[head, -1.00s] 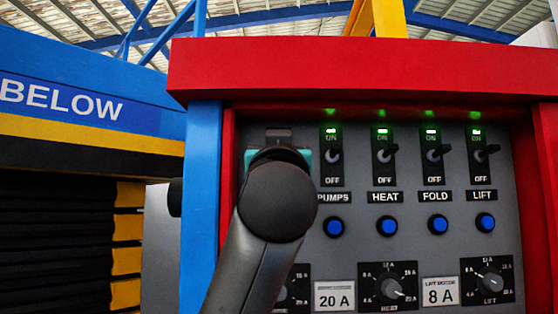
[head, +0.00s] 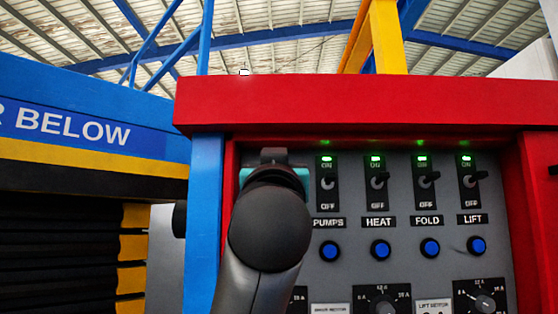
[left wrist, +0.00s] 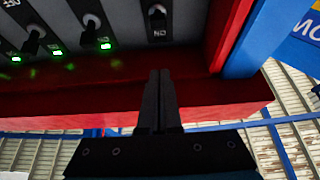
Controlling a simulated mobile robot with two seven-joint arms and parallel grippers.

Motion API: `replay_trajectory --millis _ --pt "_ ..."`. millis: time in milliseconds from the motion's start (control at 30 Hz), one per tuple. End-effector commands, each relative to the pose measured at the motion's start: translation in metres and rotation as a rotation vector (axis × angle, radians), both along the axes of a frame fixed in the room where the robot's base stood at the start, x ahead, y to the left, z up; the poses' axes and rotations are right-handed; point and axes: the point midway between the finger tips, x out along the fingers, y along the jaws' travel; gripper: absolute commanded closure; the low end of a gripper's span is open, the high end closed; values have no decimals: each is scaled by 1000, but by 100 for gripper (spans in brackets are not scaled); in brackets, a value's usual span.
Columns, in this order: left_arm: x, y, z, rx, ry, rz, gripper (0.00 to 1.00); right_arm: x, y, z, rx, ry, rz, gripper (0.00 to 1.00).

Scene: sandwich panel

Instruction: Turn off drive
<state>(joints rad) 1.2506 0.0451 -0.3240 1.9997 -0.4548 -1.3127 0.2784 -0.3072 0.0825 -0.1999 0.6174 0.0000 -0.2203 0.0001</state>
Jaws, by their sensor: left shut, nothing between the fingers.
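The grey switch panel (head: 400,230) sits in a red frame. The leftmost switch is hidden by my left arm in the head view. In the left wrist view, which is upside down, a black switch lever (left wrist: 157,12) with an ON label stands just beyond my left gripper (left wrist: 160,72). I see no green lamp by it; the fingers may cover that spot. The gripper is shut and empty, its tips near the panel's ON end; I cannot tell whether they touch it. The PUMPS (head: 327,182), HEAT (head: 377,181), FOLD (head: 427,177) and LIFT (head: 470,178) switches have lit green lamps. My right gripper is not in view.
A red beam (head: 350,105) overhangs the panel top. A blue post (head: 205,210) stands at its left. Blue push buttons (head: 380,249) and dials (head: 483,300) lie below the switches. Black bellows (head: 60,255) are at far left.

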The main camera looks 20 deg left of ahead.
Motion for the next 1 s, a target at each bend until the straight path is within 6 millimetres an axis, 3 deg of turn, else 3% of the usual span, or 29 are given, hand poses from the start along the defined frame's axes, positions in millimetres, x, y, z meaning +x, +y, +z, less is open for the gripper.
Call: replay_trajectory --millis 100,333,1000 --pt "-20 -6 -16 0 -2 -3 100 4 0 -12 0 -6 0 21" --pt "-44 -13 -29 -1 0 0 100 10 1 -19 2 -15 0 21" --pt "-49 -14 -31 0 0 1 100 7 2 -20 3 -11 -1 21"
